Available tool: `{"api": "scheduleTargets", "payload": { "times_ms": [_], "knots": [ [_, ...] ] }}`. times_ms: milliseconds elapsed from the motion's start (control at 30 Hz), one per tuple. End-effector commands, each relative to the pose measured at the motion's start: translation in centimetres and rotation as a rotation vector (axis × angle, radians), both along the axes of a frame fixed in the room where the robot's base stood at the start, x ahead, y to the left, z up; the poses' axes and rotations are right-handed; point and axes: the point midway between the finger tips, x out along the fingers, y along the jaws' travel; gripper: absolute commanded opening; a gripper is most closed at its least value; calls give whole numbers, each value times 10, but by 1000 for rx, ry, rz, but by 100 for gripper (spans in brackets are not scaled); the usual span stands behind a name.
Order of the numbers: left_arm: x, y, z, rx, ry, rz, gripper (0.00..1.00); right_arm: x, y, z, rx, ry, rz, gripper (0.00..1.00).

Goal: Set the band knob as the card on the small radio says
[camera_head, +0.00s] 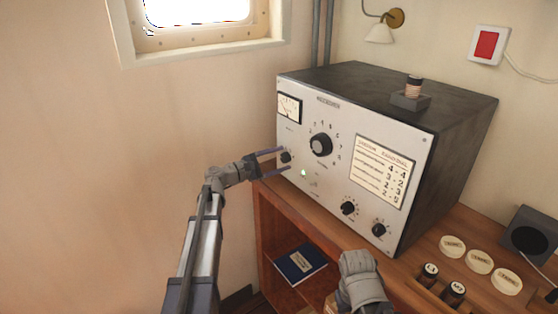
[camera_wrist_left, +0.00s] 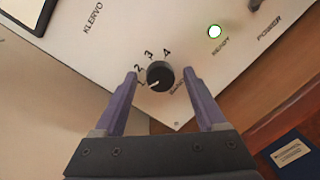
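The radio (camera_head: 312,190) has a pale front and a dark case. The small band knob (camera_head: 286,156) is at the left of its front. In the left wrist view the knob (camera_wrist_left: 160,75) is black, with 2, 3 and 4 around it, and its white mark points lower left, near where 1 would be. My left gripper (camera_head: 285,159) is open, its fingers on either side of the knob with visible gaps. The card (camera_head: 384,172) on the radio's front lists number pairs, too small to read surely. A grey part of my right arm (camera_head: 362,282) shows low; its fingertips are hidden.
A large dial (camera_head: 321,145) and two lower knobs (camera_head: 348,208) (camera_head: 379,229) are on the same front. Round pale discs (camera_head: 479,261) and dark cylinders (camera_head: 454,293) lie right. A blue book (camera_head: 301,264) is below.

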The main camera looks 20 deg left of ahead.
Motion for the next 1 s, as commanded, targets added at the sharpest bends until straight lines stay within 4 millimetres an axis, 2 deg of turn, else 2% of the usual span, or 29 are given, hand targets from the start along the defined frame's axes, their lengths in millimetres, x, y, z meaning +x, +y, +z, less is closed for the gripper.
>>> {"api": "scheduleTargets", "payload": {
  "times_ms": [67,633,1000],
  "knots": [
    [0,0,0,0,0,0,63,0,0,0,0,0,0,50],
    [0,0,0,0,1,-1,0,0,0,0,0,0,0,50],
    [-1,0,0,39,-30,-1,0,0,0,2,0,0,0,50]
  ]
}}
